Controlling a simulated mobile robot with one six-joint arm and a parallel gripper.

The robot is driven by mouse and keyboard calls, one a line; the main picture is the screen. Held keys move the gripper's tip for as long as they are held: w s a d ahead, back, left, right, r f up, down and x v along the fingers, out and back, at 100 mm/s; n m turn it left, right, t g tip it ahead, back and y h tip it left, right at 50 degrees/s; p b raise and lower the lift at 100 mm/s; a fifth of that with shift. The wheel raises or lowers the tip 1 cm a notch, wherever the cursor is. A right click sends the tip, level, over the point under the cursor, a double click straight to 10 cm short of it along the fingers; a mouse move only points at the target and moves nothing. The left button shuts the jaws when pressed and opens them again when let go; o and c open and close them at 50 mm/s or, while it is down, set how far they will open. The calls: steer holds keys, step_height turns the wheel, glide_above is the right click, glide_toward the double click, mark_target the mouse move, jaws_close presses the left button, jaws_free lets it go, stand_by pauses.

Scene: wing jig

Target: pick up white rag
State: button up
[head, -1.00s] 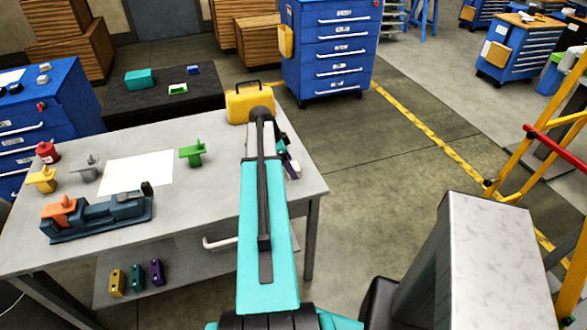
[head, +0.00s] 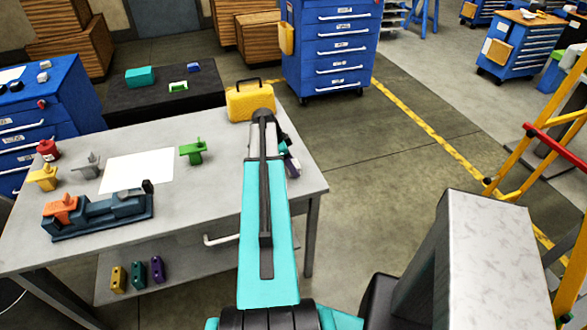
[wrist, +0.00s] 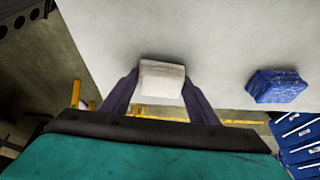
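The white rag (wrist: 162,80) is a small folded, off-white block in the wrist view, close in front of my gripper. My gripper (wrist: 162,92) has its two dark purple fingers on either side of the rag, with their tips at its left and right edges. I cannot tell whether the fingers press on it or stand just clear of it. In the head view my arm hides most of the gripper. Part of the gripper (head: 287,155) shows just right of the arm, low over the table's right side.
A blue block-like item (wrist: 276,87) lies right of the rag. The grey table (head: 215,205) also holds a yellow case (head: 250,103), a green part (head: 193,151), a white sheet (head: 137,170) and a dark blue fixture (head: 100,216). Floor right of the table is clear.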

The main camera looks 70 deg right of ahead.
mark_target(295, 164)
steer(key=c, duration=0.4)
steer(key=shift+o, duration=0.2)
steer(key=shift+r, duration=0.25)
steer(key=shift+r+b, duration=0.85)
steer(key=shift+r, duration=0.3)
steer(key=shift+w+a+r, duration=0.1)
steer(key=shift+w+r, duration=0.05)
steer(key=shift+r, duration=0.15)
steer(key=w+a+b, duration=0.1)
steer(key=w+a, duration=0.1)
steer(key=w, duration=0.2)
steer(key=w+a+r+b, duration=0.1)
steer(key=w+a+b, duration=0.1)
steer(key=w, duration=0.3)
steer(key=w+a+b, duration=0.2)
steer(key=w+a, duration=0.1)
steer(key=w, duration=0.2)
steer(key=shift+a+r, duration=0.1)
steer(key=shift+r, duration=0.2)
